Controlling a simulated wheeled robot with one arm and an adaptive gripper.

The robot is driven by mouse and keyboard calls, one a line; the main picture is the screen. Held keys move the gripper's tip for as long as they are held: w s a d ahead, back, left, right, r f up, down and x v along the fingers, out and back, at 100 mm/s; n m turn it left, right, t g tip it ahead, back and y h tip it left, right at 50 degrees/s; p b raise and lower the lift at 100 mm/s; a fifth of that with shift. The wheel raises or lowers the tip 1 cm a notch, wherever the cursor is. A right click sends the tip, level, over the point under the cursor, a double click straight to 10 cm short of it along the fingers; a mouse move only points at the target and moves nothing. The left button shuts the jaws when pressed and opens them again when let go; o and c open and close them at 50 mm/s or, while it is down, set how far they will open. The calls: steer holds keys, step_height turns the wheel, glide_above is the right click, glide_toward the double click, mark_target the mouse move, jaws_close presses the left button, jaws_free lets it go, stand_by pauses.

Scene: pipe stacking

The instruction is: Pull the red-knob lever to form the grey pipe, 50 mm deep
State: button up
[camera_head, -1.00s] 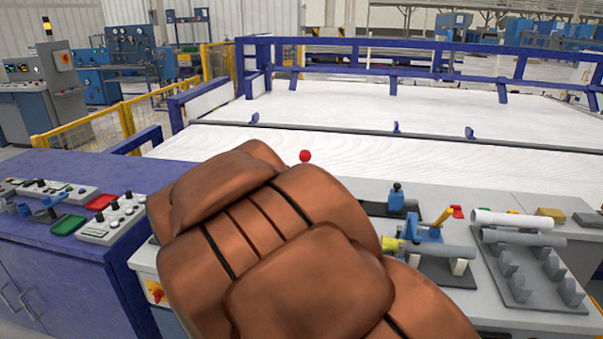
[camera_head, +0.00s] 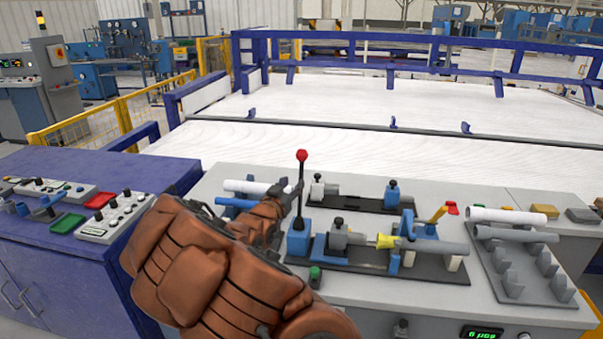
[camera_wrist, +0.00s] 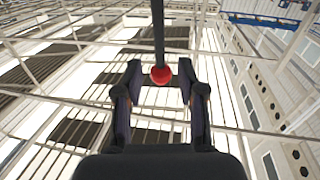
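The lever (camera_head: 299,181) stands upright with its red knob (camera_head: 302,155) on top, on a blue base (camera_head: 298,238) at the bench's left middle. My gripper (camera_head: 288,196) is at the lever's left side, below the knob. In the wrist view my gripper (camera_wrist: 158,63) has its fingers spread apart. The red knob (camera_wrist: 160,75) and dark lever rod (camera_wrist: 158,30) appear between them, with gaps on both sides. The grey pipe (camera_head: 440,247) lies horizontally in the fixture, its left end at the yellow cone (camera_head: 386,241). I cannot tell how deep the cone sits.
A rack (camera_head: 508,283) at the right holds a white pipe (camera_head: 505,216) and another grey pipe (camera_head: 515,234). A second fixture (camera_head: 350,199) sits behind. A white pipe (camera_head: 258,187) and blue part (camera_head: 235,203) lie left of the lever. A green button (camera_head: 315,271) is in front.

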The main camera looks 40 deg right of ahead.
mark_target(300, 174)
steer(key=shift+p+x, duration=1.4)
steer(key=shift+x, duration=2.45)
steer(key=shift+s, duration=0.1)
jaws_close()
